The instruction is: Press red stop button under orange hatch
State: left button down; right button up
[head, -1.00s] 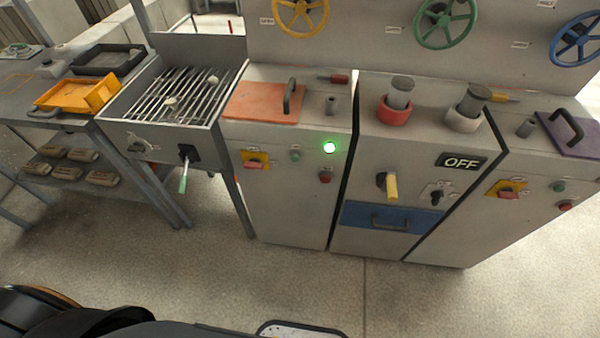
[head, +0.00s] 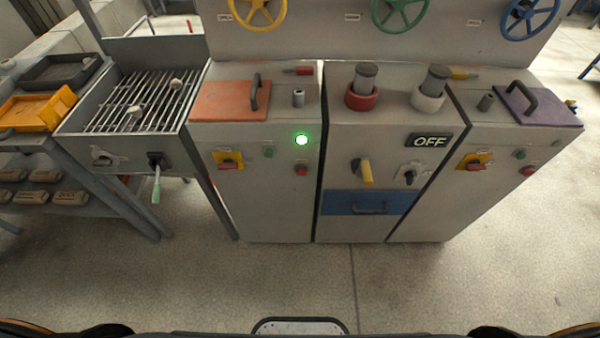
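The orange hatch (head: 230,101) lies shut on top of the left cabinet, with a dark upright handle. On the cabinet front below it, the red stop button (head: 301,170) sits under a glowing green lamp (head: 301,140). A small green button (head: 268,153) is to its left. Further left is a red switch on a yellow plate (head: 228,161). Neither of my grippers shows in the head view, so their state is hidden.
The middle cabinet has a blue drawer (head: 369,202), a yellow-handled knob and an OFF display (head: 429,140). The right cabinet has a purple hatch (head: 540,105) and a similar red button (head: 528,171). A grate bench (head: 135,105) stands left. The floor in front is clear.

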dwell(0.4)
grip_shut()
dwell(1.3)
